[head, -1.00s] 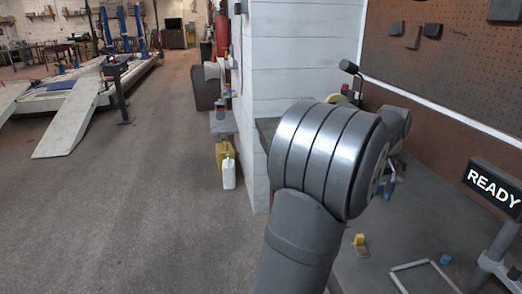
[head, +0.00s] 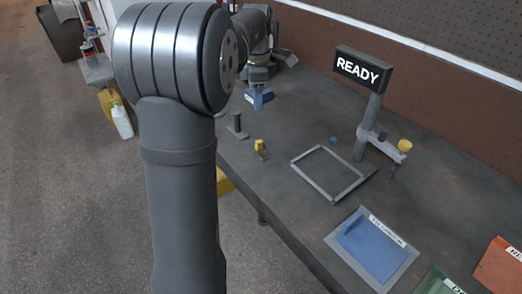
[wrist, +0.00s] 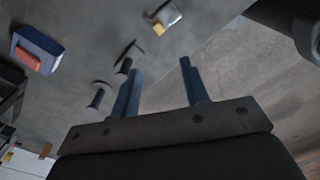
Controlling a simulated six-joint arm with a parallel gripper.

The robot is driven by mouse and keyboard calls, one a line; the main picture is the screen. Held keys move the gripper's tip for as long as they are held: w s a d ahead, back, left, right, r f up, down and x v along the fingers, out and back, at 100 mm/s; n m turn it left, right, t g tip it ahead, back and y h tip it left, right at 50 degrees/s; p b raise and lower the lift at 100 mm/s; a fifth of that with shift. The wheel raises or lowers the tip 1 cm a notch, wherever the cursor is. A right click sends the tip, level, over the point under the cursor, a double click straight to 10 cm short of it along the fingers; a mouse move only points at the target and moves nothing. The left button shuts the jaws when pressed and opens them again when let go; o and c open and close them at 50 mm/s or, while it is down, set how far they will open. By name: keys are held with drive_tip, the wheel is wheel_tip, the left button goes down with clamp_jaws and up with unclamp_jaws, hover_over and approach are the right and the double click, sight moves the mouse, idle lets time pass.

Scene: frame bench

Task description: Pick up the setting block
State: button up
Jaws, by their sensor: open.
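My gripper (head: 258,100) hangs above the far part of the bench, its two blue fingers pointing down. In the wrist view the fingers (wrist: 160,85) are apart with nothing between them. I cannot tell for sure which thing is the setting block. A small yellow-topped piece (head: 260,147) stands on the bench, nearer than my gripper; a similar piece shows in the wrist view (wrist: 162,25), beyond the fingertips. A small blue piece (head: 351,226) lies on a blue panel (head: 372,250) with a partly readable label.
A grey rectangular frame (head: 328,174) lies mid-bench beside a stand with a READY sign (head: 363,70). A dark upright post (head: 237,126) stands near my gripper. Orange (head: 500,265) and green (head: 440,284) items sit at the near right. The wrist view shows a blue box (wrist: 36,48).

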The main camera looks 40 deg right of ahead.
drive_tip(key=n, duration=0.5)
hover_over(257, 142)
drive_tip(key=f, duration=0.8)
drive_tip(key=w+f, duration=0.1)
drive_tip(key=f, duration=0.3)
drive_tip(key=shift+d, duration=0.15)
drive_tip(key=shift+s+f, duration=0.25)
drive_tip(key=shift+f, duration=1.1)
drive_tip(key=shift+s+f, duration=0.2)
drive_tip(key=shift+f, duration=1.1)
drive_tip(key=shift+c, duration=0.2)
clamp_jaws()
